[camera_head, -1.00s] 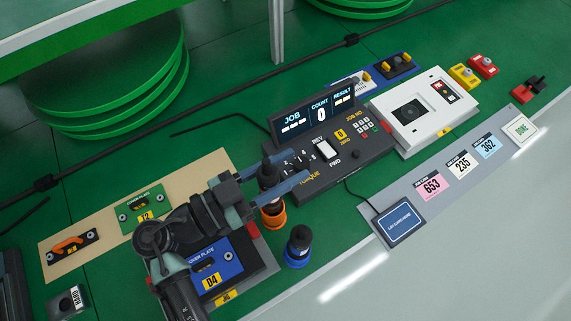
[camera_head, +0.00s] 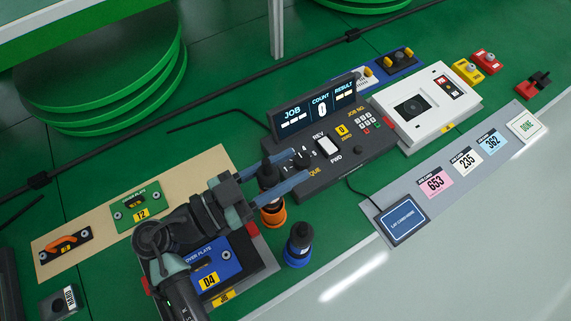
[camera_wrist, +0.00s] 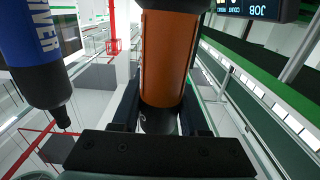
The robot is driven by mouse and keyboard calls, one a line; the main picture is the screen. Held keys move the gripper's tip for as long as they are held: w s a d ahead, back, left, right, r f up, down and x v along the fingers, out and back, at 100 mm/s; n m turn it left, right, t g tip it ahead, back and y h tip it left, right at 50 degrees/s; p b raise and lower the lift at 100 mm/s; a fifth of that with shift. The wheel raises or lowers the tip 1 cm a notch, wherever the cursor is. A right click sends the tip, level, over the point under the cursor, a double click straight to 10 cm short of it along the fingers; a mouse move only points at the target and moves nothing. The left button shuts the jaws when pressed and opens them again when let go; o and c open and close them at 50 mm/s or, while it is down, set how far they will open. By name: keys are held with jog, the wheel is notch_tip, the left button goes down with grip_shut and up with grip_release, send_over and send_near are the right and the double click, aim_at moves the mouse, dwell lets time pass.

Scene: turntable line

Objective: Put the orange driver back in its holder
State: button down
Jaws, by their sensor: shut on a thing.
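The orange driver (camera_head: 273,215) stands about upright, with a dark upper part and an orange lower end, left of the console's near edge. My gripper (camera_head: 270,185) is shut on it from the left, its two fingers on either side of the dark part. In the wrist view the orange barrel (camera_wrist: 165,60) fills the middle between the fingers. I cannot tell a separate holder for it, or whether its lower end touches anything. A similar blue driver (camera_head: 298,250) stands close by, nearer the front; it also shows in the wrist view (camera_wrist: 40,45) at the upper left.
The console (camera_head: 330,150) with its lit display is just right of my gripper. A blue cover plate (camera_head: 225,255) on a jig lies below my wrist. A beige board (camera_head: 190,170) is at left, a white box (camera_head: 425,105) at right. A grey strip (camera_head: 400,235) with cards runs along the front.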

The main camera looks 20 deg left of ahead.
jog(key=shift+f+b, duration=1.1)
jog(key=shift+c, duration=1.8)
grip_release()
jog(key=shift+f, duration=0.1)
jog(key=shift+s+a, duration=0.1)
jog(key=b+v, duration=0.2)
jog(key=v, duration=1)
jog(key=shift+s+a, duration=0.25)
jog(key=shift+s, duration=0.05)
